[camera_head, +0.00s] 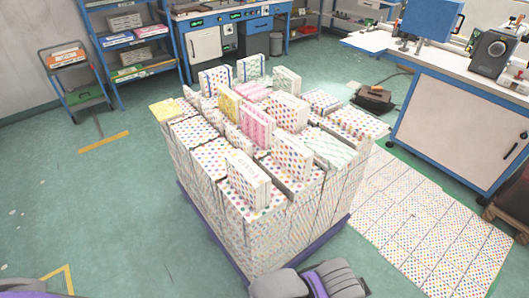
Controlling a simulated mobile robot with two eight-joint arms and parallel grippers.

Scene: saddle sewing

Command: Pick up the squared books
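A large block of books (255,235) with colourful dotted covers is stacked on a purple pallet (238,268) in the middle of the head view. On its top, several books stand upright or lie singly. The nearest upright one is a white book with coloured dots (246,182). Behind it are a pink dotted book (258,126), a yellow book (228,103) and another white dotted book (289,112). Which of these are the squared books, I cannot tell.
A dotted mat-like layer (430,222) covers the floor at right. A white workbench (460,125) with blue trim stands beyond it. A blue shelf (135,50) and a small cart (75,78) stand at the back left.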

